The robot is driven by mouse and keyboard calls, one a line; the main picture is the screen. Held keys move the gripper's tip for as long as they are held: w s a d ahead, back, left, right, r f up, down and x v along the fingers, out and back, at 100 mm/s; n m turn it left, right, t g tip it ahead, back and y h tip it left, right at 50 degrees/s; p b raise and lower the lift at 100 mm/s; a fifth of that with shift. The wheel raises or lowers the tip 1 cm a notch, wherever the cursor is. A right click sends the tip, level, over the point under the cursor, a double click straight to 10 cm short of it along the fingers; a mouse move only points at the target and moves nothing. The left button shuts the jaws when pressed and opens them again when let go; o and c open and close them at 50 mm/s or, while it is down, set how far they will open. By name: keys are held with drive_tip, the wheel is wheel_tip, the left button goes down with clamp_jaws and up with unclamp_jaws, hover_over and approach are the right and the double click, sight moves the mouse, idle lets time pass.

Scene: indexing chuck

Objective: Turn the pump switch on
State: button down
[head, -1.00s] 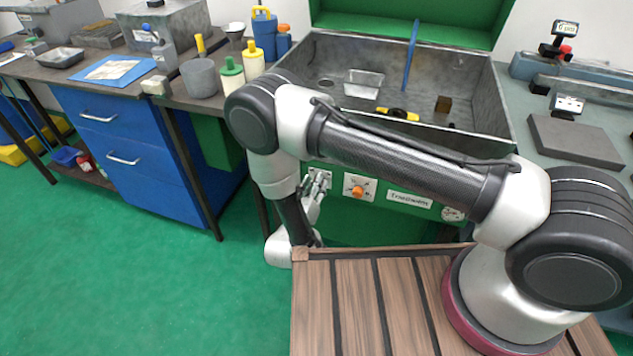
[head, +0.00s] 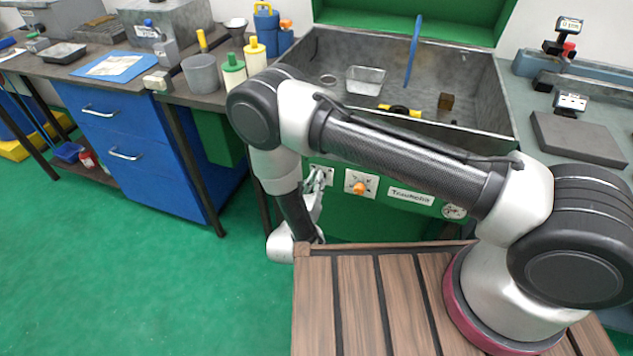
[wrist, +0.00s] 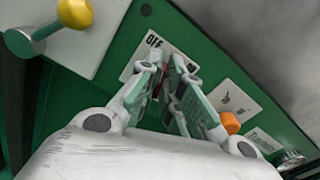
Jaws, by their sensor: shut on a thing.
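The pump switch is on a white plate (wrist: 137,62) with a printed "OFF" on the green front panel. In the wrist view my gripper (wrist: 164,72) is at this plate, its two fingers close together and shut on the switch. Only a small red part (wrist: 160,86) shows between the fingers; the rest of the switch is hidden, so I cannot tell its position. In the head view my gripper (head: 317,188) is at the panel's left end, partly behind my arm, and the plate (head: 325,171) is mostly covered.
Right of the switch is a white plate with an orange knob (head: 359,188). In the wrist view a yellow-tipped lever (wrist: 75,14) stands to the left. Above is an open grey basin (head: 470,85) with a tray. A blue drawer cabinet (head: 120,130) stands left; the green floor is clear.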

drive_tip(key=shift+s+d+m, duration=0.1)
drive_tip(key=shift+d+m, duration=0.05)
drive_tip(key=shift+m, duration=2.25)
drive_tip(key=shift+s+d+m, duration=0.1)
drive_tip(key=shift+d+m, duration=0.05)
drive_tip(key=shift+m, duration=2.25)
drive_tip(key=c, duration=1.6)
unclamp_jaws()
drive_tip(key=shift+r, duration=0.1)
wheel_tip(320, 180, up, 10)
